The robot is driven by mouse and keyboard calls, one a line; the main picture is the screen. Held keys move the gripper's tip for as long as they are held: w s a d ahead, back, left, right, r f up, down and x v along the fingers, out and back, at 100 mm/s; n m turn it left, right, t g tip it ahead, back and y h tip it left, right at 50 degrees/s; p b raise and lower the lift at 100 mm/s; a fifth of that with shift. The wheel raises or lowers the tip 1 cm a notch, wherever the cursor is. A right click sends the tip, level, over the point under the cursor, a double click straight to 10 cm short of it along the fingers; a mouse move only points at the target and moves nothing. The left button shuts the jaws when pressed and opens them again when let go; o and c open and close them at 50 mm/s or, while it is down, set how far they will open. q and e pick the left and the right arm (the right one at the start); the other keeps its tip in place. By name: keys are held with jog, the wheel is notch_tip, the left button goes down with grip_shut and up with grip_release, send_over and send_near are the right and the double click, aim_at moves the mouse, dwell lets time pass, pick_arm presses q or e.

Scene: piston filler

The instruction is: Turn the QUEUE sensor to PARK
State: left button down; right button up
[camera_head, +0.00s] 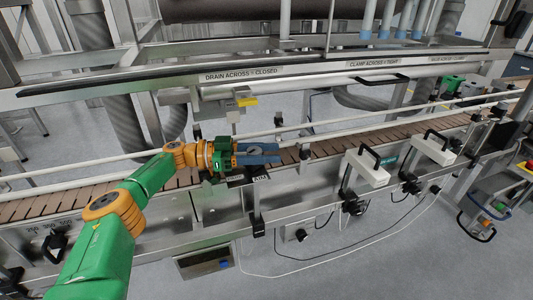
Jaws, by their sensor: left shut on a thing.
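My left arm comes in from the lower left, and my left gripper (262,153) is over the near side of the conveyor, pointing right. Its blue-grey fingers are shut on a small part at the near rail, which I take to be the QUEUE sensor; the gripper hides most of it, so its facing cannot be told. Two small dark label plates sit just below the gripper, the right one (261,178) and the left one (234,179); their lettering is too small to read surely. My right gripper is not in view.
The brown slatted conveyor (333,146) runs from lower left to upper right between metal rails. Two white box units (367,168) with black handles stand on the near rail to the right. A labelled machine beam (240,75) crosses above. A grey box with a yellow part (246,101) hangs behind the gripper.

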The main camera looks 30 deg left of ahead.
pick_arm(q)
jog(key=shift+r, duration=0.1)
jog(key=shift+c, duration=2.1)
grip_release()
jog(key=b+v, duration=0.2)
jog(key=v, duration=0.5)
jog(key=shift+b, duration=0.3)
